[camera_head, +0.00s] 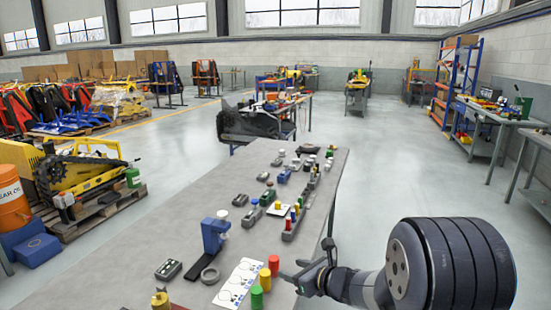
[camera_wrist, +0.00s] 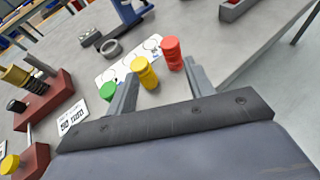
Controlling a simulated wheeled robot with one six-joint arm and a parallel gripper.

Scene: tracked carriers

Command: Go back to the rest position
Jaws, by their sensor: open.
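My gripper (camera_head: 303,276) is over the front right edge of the long grey table (camera_head: 150,265). It is open, with nothing held between its fingers. In the wrist view, the two fingers of my gripper (camera_wrist: 161,68) point at the table, with a yellow cylinder (camera_wrist: 145,73) and a red cylinder (camera_wrist: 172,53) beyond them. A green cylinder (camera_wrist: 107,89) stands by the left finger. In the head view, the red (camera_head: 274,265), yellow (camera_head: 265,280) and green (camera_head: 257,297) cylinders stand in a row just left of my gripper.
A white card with circles (camera_head: 239,283) lies beside the cylinders. A blue stand (camera_head: 213,235) and a grey ring (camera_head: 210,275) are further left. Several small parts fill the table's far half. Dark red blocks (camera_wrist: 50,98) show left in the wrist view. Open floor (camera_head: 400,180) lies right of the table.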

